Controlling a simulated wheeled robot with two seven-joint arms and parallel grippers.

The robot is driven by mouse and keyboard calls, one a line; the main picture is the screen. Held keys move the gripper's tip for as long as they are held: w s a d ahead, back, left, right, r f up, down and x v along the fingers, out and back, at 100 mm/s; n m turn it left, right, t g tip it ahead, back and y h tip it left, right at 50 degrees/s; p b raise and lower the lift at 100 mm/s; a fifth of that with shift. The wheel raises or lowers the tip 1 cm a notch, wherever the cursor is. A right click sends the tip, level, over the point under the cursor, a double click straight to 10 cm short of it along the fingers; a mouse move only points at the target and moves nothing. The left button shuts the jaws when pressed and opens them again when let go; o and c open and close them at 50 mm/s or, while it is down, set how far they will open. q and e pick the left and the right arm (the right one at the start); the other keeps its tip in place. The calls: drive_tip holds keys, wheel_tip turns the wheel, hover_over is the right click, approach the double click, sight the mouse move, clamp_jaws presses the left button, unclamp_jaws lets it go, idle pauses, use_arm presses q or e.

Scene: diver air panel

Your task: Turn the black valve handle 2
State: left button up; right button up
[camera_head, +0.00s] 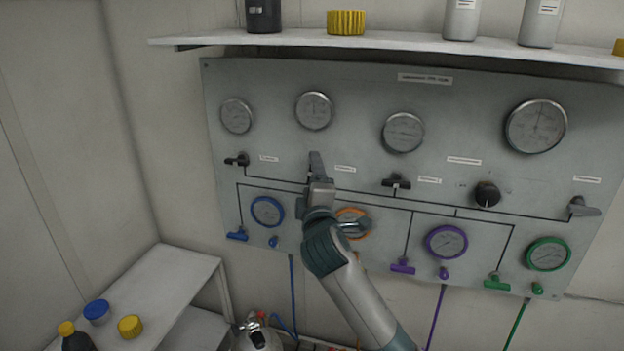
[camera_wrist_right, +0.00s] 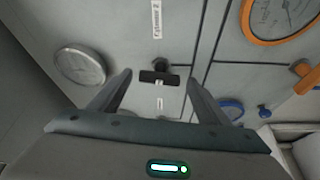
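The black valve handle 2 (camera_wrist_right: 160,77) shows in the right wrist view as a short dark bar on the grey panel, beside a small label. In the head view it is mostly hidden behind my right gripper (camera_head: 318,178). In the right wrist view my right gripper (camera_wrist_right: 158,95) is open, with one finger on each side of the handle. Gaps show between the fingers and the bar's ends. How far the fingertips are from the panel is hard to tell. My left gripper is not in view.
Other black handles sit at left (camera_head: 237,159) and right (camera_head: 396,183), with a round black knob (camera_head: 487,194) farther right. Below are the blue gauge (camera_head: 268,211) and the orange gauge (camera_head: 352,222), partly behind my arm. A shelf (camera_head: 400,43) juts out above the panel.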

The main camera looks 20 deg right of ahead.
drive_tip(key=shift+s, duration=0.2)
drive_tip(key=b+v, duration=0.6)
drive_tip(key=v, duration=1.1)
drive_tip(key=shift+f, duration=0.1)
